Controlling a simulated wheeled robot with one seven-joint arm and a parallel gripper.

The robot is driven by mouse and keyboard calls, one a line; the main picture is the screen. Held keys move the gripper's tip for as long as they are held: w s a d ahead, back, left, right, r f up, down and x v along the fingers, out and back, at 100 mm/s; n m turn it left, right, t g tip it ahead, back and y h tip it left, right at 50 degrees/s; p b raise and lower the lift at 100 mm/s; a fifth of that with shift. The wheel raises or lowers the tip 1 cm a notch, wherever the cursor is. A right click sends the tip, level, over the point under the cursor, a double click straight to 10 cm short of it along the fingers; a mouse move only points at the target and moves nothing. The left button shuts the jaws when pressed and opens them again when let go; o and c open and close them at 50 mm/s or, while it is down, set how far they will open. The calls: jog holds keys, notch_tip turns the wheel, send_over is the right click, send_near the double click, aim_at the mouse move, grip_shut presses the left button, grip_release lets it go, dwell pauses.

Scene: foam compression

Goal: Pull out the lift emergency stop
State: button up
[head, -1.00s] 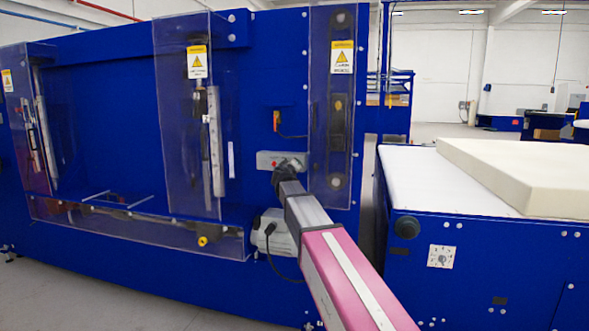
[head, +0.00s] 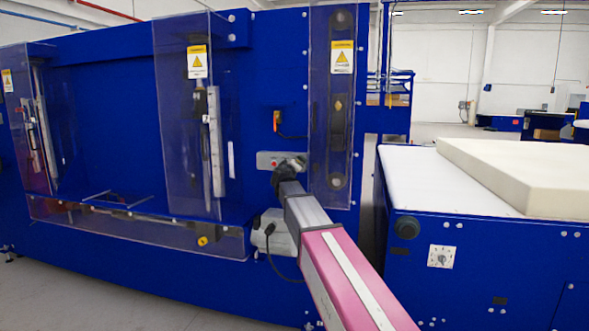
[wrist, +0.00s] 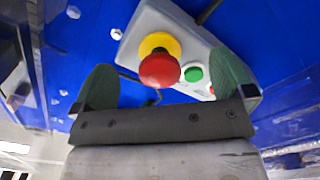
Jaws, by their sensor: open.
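The lift emergency stop (wrist: 160,67) is a red mushroom button on a yellow collar, at the upper middle of the wrist view. It sits on a grey control box (wrist: 142,27), which also shows on the blue machine in the head view (head: 264,158). My gripper (wrist: 164,72) is open, with one green-grey finger on each side of the red button. Gaps show between the button and both fingers; I cannot tell how deep the fingers reach. In the head view my gripper (head: 293,165) is small and covers the right part of the box.
A green button (wrist: 192,74) and a small red one sit beside the stop, near the right finger. A clear guard (head: 331,120) stands right of the box. A grey motor housing (head: 272,238) is below. A foam block (head: 515,175) lies on the white-topped table (head: 405,175).

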jog(key=shift+s, duration=0.1)
jog(key=v, duration=0.6)
jog(key=shift+s+a, duration=0.15)
jog(key=shift+s, duration=0.25)
dwell(0.3)
